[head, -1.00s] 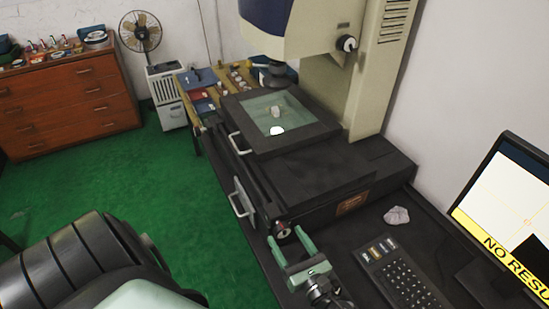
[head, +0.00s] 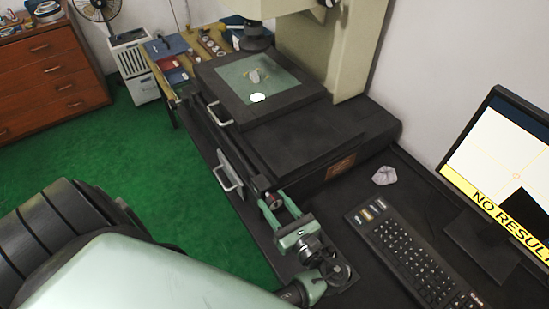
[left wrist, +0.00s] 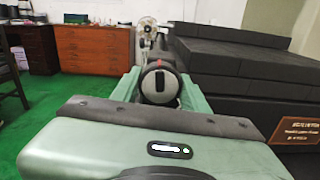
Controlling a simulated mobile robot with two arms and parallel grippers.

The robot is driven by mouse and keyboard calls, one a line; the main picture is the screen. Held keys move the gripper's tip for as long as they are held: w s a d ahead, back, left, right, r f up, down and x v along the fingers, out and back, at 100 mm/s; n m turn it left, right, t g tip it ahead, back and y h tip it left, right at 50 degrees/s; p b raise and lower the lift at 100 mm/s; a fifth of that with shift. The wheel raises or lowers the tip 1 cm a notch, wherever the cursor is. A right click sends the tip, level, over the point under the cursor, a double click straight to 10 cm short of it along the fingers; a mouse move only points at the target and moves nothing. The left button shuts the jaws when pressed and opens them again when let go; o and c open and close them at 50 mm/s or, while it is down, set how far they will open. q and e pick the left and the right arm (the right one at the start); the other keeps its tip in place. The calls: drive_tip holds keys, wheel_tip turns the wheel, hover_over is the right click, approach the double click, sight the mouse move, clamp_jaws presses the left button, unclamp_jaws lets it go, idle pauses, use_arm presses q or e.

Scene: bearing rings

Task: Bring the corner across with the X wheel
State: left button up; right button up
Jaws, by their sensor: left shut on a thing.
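The X wheel (head: 274,201) is a dark knob at the front end of the stage's side rail. My left gripper (head: 272,203) has its green fingers on either side of it and is shut on it. On the monitor (head: 500,165) a dark corner (head: 532,207) fills the lower right, below and right of a small crosshair. A yellow banner reads NO RESULT. A small grey part (head: 254,76) lies on the glass stage. My right gripper is not in view.
A keyboard (head: 400,250) lies close to the right of my left wrist. A crumpled pale cloth (head: 384,175) lies behind it. The stage frame (head: 285,108) has metal handles on its left side. Green floor (head: 150,170) is open to the left.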

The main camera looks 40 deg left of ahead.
use_arm(q)
drive_tip(key=n+b, duration=0.1)
drive_tip(key=n, duration=0.3)
drive_tip(key=shift+a, duration=0.1)
drive_tip(key=shift+n, duration=0.3)
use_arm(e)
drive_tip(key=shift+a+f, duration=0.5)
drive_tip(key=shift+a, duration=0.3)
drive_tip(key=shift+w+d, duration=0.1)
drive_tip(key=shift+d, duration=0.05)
use_arm(q)
drive_tip(key=o, duration=1.4)
drive_tip(key=shift+w+a, duration=0.15)
drive_tip(key=shift+a, duration=0.05)
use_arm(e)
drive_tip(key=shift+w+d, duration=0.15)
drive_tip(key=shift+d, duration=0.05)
use_arm(q)
drive_tip(key=shift+d, duration=0.15)
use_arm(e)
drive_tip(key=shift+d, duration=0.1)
